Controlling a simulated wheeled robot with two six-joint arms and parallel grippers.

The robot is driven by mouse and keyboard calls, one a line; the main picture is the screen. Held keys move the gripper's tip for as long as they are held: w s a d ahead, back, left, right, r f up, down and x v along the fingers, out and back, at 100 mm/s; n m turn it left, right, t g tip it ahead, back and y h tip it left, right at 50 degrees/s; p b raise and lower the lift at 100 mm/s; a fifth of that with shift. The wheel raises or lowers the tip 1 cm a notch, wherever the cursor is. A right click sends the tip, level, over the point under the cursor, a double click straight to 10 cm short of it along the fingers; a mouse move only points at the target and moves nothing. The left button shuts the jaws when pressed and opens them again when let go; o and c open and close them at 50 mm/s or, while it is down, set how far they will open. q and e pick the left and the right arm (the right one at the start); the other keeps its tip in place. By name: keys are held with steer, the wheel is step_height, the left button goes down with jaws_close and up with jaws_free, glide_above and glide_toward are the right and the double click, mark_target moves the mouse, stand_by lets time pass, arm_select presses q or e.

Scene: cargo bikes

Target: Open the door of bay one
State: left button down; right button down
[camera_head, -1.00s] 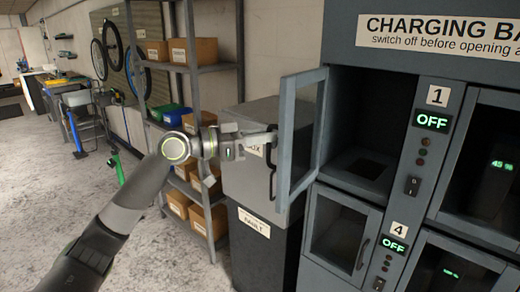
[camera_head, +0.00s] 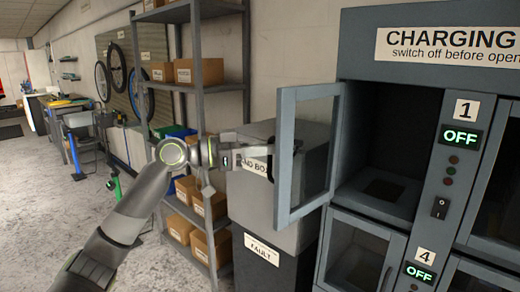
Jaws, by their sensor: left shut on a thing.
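The door of bay one (camera_head: 283,200) is a grey frame with a clear pane. It stands wide open, swung out to the left of its bay. Bay one (camera_head: 395,130) is open at the front, with a dark recess in its floor and nothing standing inside. Its panel (camera_head: 461,138) reads "1" and "OFF" in green. My left gripper (camera_head: 270,151) is at the free edge of the door, shut on the door's handle; the door frame and pane partly cover the fingertips. My right gripper is not in view.
Below is the closed door of bay four (camera_head: 357,255), whose panel reads "OFF". A grey box (camera_head: 265,205) on a dark "FAULT" bin stands behind the open door. A shelf rack (camera_head: 200,100) with cartons stands left of it.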

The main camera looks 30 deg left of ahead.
arm_select(q)
steer(key=shift+r, duration=0.15)
